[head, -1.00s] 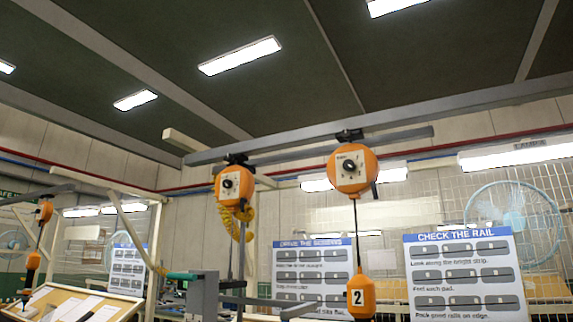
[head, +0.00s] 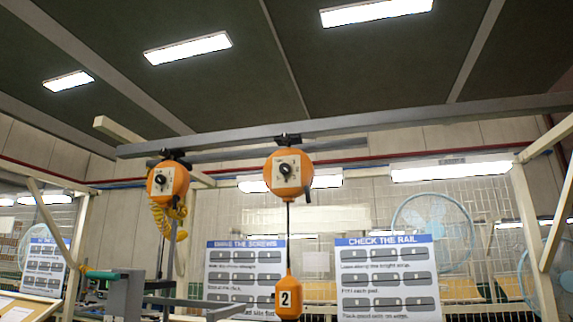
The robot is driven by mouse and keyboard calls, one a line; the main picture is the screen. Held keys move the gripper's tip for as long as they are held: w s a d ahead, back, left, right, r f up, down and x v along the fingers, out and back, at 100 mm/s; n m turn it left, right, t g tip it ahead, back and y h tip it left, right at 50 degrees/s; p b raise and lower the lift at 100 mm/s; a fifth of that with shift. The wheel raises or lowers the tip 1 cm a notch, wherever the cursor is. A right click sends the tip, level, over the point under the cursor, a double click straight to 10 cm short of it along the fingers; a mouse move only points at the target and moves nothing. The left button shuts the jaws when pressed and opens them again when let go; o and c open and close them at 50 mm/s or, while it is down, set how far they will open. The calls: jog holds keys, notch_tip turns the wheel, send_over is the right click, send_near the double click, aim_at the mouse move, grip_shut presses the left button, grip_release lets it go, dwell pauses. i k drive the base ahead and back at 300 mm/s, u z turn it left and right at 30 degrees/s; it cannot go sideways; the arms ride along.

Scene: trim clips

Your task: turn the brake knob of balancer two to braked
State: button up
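Balancer two (head: 289,190) is an orange round housing hung from the overhead grey rail, right of centre in the head view. A cable runs down from it to an orange handle (head: 288,297) marked 2. Its brake knob (head: 285,170) is a small black knob on a pale square plate facing me. The plate's markings and the knob's exact setting are too small to read. A second orange balancer (head: 176,190), with a similar dark knob and a yellow coiled hose, hangs to its left. My gripper is not in view.
The overhead rail (head: 400,123) crosses the view. A grey post and arm (head: 122,297) stand at lower left. A fan (head: 432,235) and mesh fence are at right.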

aim_at(285, 138)
jog(key=u, duration=0.75)
jog(key=k, duration=0.7)
jog(key=z, duration=0.1)
